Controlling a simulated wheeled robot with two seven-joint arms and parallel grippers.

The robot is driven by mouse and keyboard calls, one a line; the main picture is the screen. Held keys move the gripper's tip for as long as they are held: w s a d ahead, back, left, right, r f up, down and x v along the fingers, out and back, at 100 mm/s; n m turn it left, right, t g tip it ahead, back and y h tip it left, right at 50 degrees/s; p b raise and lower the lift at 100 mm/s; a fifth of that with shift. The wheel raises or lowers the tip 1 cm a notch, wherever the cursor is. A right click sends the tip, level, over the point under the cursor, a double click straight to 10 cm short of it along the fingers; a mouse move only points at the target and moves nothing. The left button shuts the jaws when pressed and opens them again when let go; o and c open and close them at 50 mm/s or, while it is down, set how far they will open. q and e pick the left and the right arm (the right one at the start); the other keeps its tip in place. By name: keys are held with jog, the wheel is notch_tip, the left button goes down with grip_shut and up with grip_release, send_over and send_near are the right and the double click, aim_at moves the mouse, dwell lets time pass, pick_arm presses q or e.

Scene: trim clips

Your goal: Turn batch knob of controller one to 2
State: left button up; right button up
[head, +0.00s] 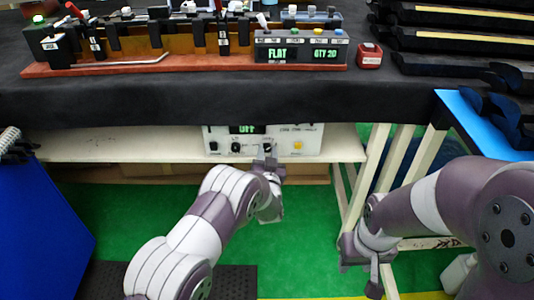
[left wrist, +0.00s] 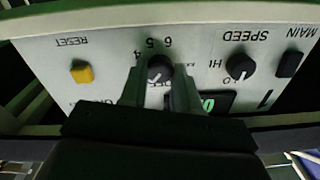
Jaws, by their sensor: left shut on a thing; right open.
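Controller one (head: 312,140) is a pale panel box on the shelf under the bench; its display (head: 247,129) reads OFF. In the left wrist view its panel (left wrist: 110,50) is upside down. The batch knob (left wrist: 160,68) is black, with 6, 5 and 4 legible around it; other numbers are hidden by my fingers, and its exact setting is hard to read. My left gripper (head: 268,158) is shut on this knob, one finger on each side. The speed knob (left wrist: 240,67) stands beside it, apart from the fingers. My right gripper (head: 374,284) is open and empty, low at the right.
The shelf (head: 110,146) runs below the black bench edge (head: 180,106). A yellow reset button (left wrist: 82,72) and a black main switch (left wrist: 289,64) flank the knobs. A pale table leg (head: 398,160) stands between the controller and my right arm. Green floor (head: 300,240) is open below.

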pick_arm(q)
jog(key=o, duration=1.1)
jog(key=shift+c, duration=0.2)
jog(key=shift+s+r, duration=0.1)
jog(key=shift+s, duration=0.2)
jog(key=s+p, duration=0.3)
jog(key=s, duration=0.9)
jog(key=shift+d+f, duration=0.15)
jog(key=shift+f, duration=0.1)
